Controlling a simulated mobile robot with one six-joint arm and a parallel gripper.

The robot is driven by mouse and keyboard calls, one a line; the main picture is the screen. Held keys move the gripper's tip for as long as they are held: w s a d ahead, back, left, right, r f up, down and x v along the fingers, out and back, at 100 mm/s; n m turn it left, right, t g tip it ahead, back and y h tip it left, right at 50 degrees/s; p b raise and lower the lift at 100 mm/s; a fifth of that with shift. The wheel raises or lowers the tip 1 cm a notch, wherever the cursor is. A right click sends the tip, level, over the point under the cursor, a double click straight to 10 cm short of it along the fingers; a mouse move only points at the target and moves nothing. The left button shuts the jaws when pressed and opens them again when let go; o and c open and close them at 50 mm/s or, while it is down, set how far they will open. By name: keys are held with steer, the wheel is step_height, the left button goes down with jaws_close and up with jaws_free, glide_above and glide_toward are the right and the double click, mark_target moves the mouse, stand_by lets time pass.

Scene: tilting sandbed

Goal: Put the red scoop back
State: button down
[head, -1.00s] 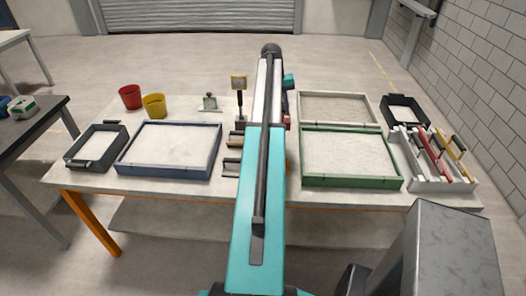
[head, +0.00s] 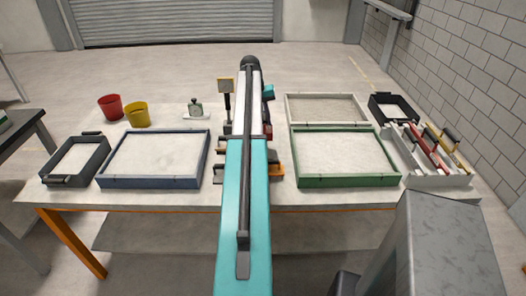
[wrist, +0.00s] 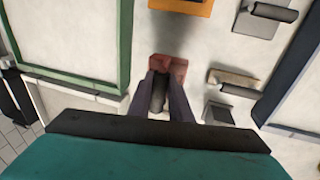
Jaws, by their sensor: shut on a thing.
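My gripper (wrist: 163,80) is shut on the red scoop (wrist: 170,66) in the wrist view. The scoop's dark handle is between the two fingers and its red head shows just past the fingertips. They are over the pale tabletop between the green-rimmed and blue-rimmed sand trays. In the head view my arm hides most of the gripper and scoop.
The green-rimmed tray (head: 347,181) is to the right and the blue-rimmed tray (head: 150,182) to the left. A white rack (head: 428,180) with long-handled tools stands at the right end. Several small hand tools (wrist: 233,84) lie close by. Red (head: 110,107) and yellow (head: 136,115) buckets stand back left.

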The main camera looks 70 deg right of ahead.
mark_target(264, 131)
steer(key=shift+w+a+p+x, duration=0.15)
steer(key=shift+p+x, duration=0.2)
steer(key=shift+x, duration=0.65)
steer(key=shift+w+a+p+x, duration=0.1)
steer(key=shift+w+p+x, duration=0.15)
steer(key=shift+x, duration=0.75)
steer(key=shift+w+a+p+x, duration=0.1)
steer(key=shift+p+x, duration=0.3)
steer(key=shift+x, duration=0.65)
steer(key=shift+f, duration=0.15)
steer(key=shift+w+a+p+x, duration=0.15)
steer(key=shift+p+x, duration=0.2)
steer(key=shift+x, duration=0.55)
steer(key=shift+w+a+p+x, duration=0.15)
steer(key=shift+p+x, duration=0.15)
steer(key=shift+x, duration=0.65)
steer(key=shift+f, duration=0.15)
steer(key=c, duration=1.6)
jaws_free()
steer(key=shift+r, duration=0.25)
steer(key=shift+b+v, duration=1.65)
steer(key=shift+v, duration=4.25)
steer(key=shift+w, duration=0.1)
